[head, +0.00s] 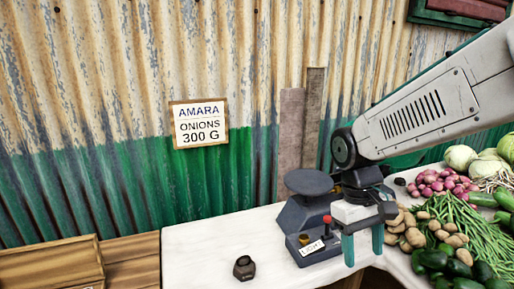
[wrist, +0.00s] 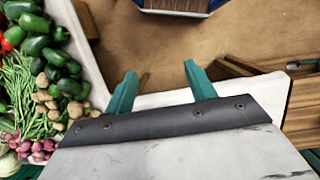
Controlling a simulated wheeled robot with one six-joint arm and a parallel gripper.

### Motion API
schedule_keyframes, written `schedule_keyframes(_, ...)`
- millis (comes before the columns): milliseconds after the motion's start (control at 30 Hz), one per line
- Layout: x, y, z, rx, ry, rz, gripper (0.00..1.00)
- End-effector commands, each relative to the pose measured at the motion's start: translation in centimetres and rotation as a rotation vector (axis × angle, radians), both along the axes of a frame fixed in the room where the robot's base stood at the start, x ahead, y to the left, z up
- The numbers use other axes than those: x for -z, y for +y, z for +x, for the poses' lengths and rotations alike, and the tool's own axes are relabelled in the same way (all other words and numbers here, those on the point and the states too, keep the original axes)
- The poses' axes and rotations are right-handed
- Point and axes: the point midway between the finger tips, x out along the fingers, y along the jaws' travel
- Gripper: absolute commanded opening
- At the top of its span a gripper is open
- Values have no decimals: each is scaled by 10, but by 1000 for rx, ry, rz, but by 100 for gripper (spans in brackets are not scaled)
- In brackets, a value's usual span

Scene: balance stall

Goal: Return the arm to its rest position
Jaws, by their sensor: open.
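My arm reaches in from the upper right in the head view. My gripper (head: 362,247) hangs with its teal fingers pointing down, just right of the balance scale and near the table's front edge. In the wrist view my gripper (wrist: 160,90) shows two teal fingers apart with nothing between them. The dark scale (head: 303,222) has a round pan (head: 309,181) on its left side, which looks empty. My arm and gripper hide part of the scale's right side.
A dark weight (head: 244,268) stands on the white tabletop (head: 205,248) left of the scale. Potatoes (head: 415,235), onions (head: 440,184) and green vegetables crowd the right. A sign (head: 199,124) reading "AMARA ONIONS 300 G" hangs on the corrugated wall. A wooden crate (head: 52,265) is at lower left.

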Motion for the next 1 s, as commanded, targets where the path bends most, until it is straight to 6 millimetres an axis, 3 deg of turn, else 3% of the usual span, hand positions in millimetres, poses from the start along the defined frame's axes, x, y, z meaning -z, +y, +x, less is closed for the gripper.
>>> schedule_keyframes(300, -40, -24, -92, 197, -181, 65, 55)
schedule_keyframes(500, -52, -33, -128, 267, -297, 96, 55)
schedule_keyframes(1000, -63, -38, -138, 293, -373, 104, 55)
